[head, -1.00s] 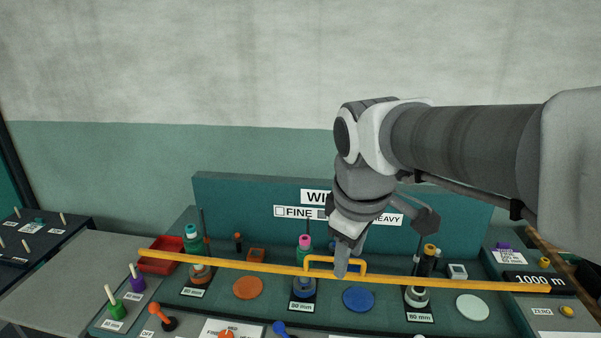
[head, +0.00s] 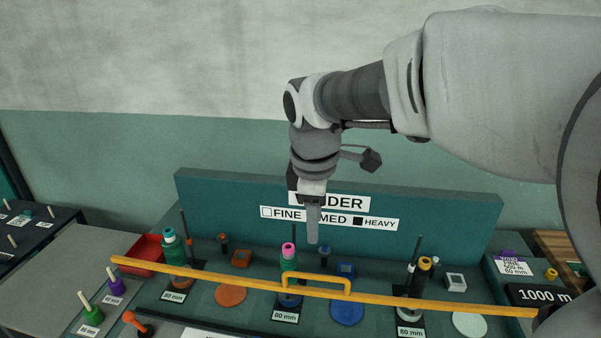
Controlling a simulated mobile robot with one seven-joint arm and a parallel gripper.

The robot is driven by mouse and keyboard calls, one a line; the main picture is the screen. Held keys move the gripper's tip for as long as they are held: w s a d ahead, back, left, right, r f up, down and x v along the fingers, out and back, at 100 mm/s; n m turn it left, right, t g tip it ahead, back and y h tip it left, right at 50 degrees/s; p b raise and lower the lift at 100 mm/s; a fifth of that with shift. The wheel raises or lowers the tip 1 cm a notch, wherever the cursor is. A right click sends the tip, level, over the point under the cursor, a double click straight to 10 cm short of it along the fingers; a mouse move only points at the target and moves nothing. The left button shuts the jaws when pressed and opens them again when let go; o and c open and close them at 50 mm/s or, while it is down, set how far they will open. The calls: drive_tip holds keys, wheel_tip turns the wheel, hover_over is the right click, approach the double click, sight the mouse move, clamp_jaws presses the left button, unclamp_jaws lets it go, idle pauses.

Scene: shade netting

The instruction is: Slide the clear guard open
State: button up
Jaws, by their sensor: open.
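The guard shows as a long yellow rail (head: 200,272) across the front of the winder bench, with a raised yellow handle (head: 318,277) near its middle. Its clear panel cannot be made out. My gripper (head: 312,240) points down and appears in the picture just above the handle, apart from it and holding nothing. I see its fingers nearly edge-on, and its depth relative to the handle is hard to judge. The jaws are open.
A red tray (head: 146,248) sits at the left. The winder's sign board (head: 450,217) stands behind.

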sight(315, 275)
drive_tip(key=w+f, duration=0.1)
drive_tip(key=f, duration=0.4)
drive_tip(key=w+f, duration=0.1)
drive_tip(key=f, duration=0.5)
drive_tip(key=w+f, duration=0.1)
drive_tip(key=f, duration=0.4)
drive_tip(key=shift+d+f+b, duration=0.25)
drive_tip(key=shift+d+b, duration=0.1)
clamp_jaws()
idle(0.6)
